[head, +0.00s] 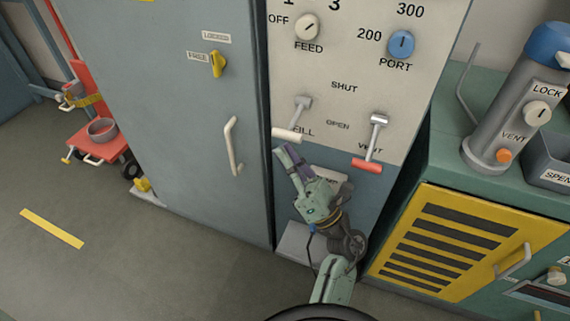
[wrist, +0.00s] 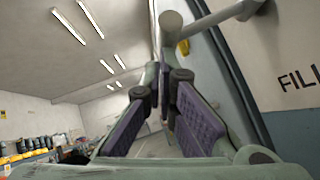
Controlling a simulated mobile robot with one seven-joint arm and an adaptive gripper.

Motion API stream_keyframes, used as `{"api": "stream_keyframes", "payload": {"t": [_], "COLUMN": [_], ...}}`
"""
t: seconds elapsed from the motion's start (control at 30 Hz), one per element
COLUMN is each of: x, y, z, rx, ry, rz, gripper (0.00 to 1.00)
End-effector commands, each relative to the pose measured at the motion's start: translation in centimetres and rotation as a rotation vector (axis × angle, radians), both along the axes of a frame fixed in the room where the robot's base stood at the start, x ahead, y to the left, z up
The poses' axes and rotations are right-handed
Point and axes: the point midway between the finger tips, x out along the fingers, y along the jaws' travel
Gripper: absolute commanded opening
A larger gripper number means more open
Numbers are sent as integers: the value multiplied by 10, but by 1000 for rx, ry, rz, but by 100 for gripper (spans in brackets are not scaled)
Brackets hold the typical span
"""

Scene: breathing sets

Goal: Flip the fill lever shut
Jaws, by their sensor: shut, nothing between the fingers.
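The fill lever is on the white panel, its pale handle (head: 287,134) hanging down and to the left of its grey pivot, beside the FILL label. My gripper (head: 281,151) is shut and empty, its fingertips just below the handle. In the wrist view the fill lever's handle end (wrist: 171,28) shows above the fingertips (wrist: 163,75), with its grey rod running to the upper right. I cannot tell whether the fingertips touch the handle. The SHUT label (head: 344,86) is above the levers and the OPEN label (head: 338,125) is between them.
The vent lever with a red handle (head: 367,166) hangs to the right on the same panel. A blue-grey door with a white pull handle (head: 233,146) is close on the left. A green cabinet with a yellow louvred door (head: 430,270) and a grey cylinder (head: 505,110) stand right.

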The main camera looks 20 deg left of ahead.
Motion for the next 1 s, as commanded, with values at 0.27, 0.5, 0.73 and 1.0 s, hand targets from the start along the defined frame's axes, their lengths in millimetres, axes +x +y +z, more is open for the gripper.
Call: {"api": "stream_keyframes", "payload": {"t": [0.27, 0.5, 0.73, 1.0], "x": [-6, -8, -6, -6], "y": [1, 1, 1, 1], "z": [34, 59, 72, 72], "rx": [0, 0, -1, -1], "ry": [-13, -13, -10, -9], "rz": [1, 1, 2, 1], "gripper": [0, 0, 0, 0]}}
